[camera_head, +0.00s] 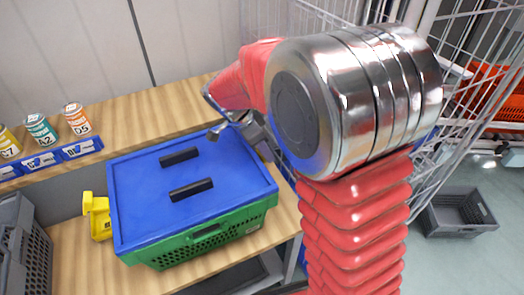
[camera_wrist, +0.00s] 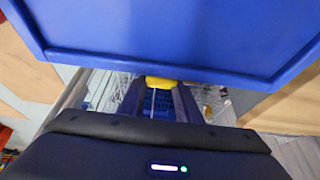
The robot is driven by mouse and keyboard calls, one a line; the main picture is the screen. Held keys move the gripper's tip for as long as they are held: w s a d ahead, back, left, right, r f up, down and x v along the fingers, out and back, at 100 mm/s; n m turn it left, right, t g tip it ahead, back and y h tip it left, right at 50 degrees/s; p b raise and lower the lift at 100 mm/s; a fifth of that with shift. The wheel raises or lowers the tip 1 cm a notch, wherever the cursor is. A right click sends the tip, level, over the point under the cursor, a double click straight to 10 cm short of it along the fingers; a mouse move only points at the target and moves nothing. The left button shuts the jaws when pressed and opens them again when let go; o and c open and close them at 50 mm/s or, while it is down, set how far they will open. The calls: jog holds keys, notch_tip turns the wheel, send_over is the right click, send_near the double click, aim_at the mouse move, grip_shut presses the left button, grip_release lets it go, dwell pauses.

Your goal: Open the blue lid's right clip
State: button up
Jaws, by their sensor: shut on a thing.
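The blue lid (camera_head: 140,222) lies flat on a green crate (camera_head: 205,240) on the wooden bench, with two black handles on top. The lid's rim also crosses the top of the wrist view (camera_wrist: 180,60). My gripper (camera_head: 243,128) is at the lid's right far edge in the head view. In the wrist view, my gripper (camera_wrist: 158,100) is shut on a yellow part, the right clip (camera_wrist: 162,82), just past the lid's rim. In the head view this clip is hidden. Another yellow clip (camera_head: 97,215) sticks out at the crate's left side.
Several small labelled cans, one of them teal (camera_head: 41,130), stand behind blue label holders (camera_head: 80,149) at the back left. A grey crate (camera_head: 20,245) is at the left edge. A wire cage (camera_head: 460,110) stands close on the right. A grey tote (camera_head: 460,212) is on the floor.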

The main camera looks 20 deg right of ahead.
jog(key=h, duration=0.2)
jog(key=r+t+h, duration=0.1)
jog(key=h, duration=0.2)
jog(key=shift+h, duration=0.3)
dwell(0.4)
jog(key=o, duration=1.1)
jog(key=shift+r, duration=0.1)
jog(key=v, duration=1.3)
jog(key=shift+s+a+r, duration=0.1)
jog(key=shift+a, duration=0.3)
